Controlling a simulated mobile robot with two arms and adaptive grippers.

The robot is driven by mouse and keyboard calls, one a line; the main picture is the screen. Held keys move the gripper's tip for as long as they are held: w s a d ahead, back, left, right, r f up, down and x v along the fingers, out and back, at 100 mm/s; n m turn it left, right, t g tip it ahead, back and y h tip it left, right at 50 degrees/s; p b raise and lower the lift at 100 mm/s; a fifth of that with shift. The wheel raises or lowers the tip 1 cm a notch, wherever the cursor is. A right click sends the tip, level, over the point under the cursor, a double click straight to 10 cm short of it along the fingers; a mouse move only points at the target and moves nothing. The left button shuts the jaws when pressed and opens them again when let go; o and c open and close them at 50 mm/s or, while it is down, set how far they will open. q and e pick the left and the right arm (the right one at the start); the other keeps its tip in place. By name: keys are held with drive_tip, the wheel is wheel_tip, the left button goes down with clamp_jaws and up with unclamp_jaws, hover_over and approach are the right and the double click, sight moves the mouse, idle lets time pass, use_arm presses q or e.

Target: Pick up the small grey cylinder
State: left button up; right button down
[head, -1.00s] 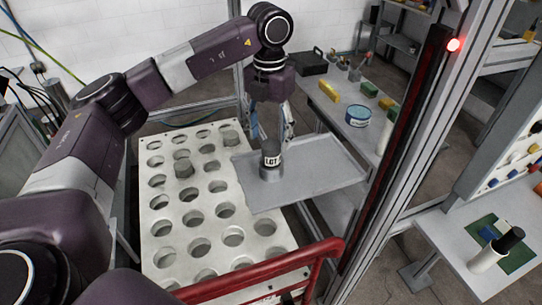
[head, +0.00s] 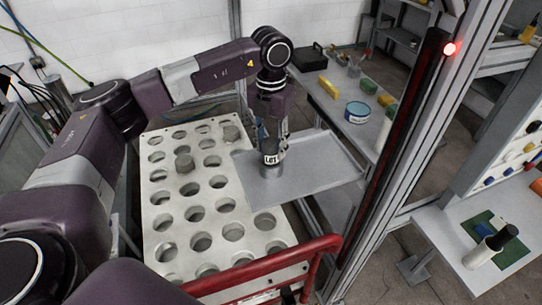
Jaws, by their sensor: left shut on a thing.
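A small grey cylinder (head: 271,170) with a dark upper part and a white label stands upright on the grey metal tray (head: 315,170). My left gripper (head: 272,143) points down from above and is shut on the top of this cylinder. The fingertips are small and partly hidden here. My right gripper does not show.
A red rail (head: 265,267) crosses the front of the rack. A metal post with a dark red strip (head: 392,150) stands right of the tray. A blue tin (head: 357,112) and a yellow block (head: 329,87) lie on a bench behind. Many rack holes are empty.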

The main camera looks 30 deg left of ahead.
use_arm(q)
clamp_jaws()
drive_tip(key=shift+r, duration=0.2)
drive_tip(key=shift+r+b, duration=0.35)
drive_tip(key=shift+r, duration=0.3)
wheel_tip(320, 180, up, 9)
drive_tip(key=b, duration=0.2)
drive_tip(key=shift+w+b, duration=0.1)
drive_tip(key=shift+b, duration=0.2)
wheel_tip(320, 180, up, 9)
drive_tip(key=p, duration=0.1)
drive_tip(key=shift+r, duration=0.2)
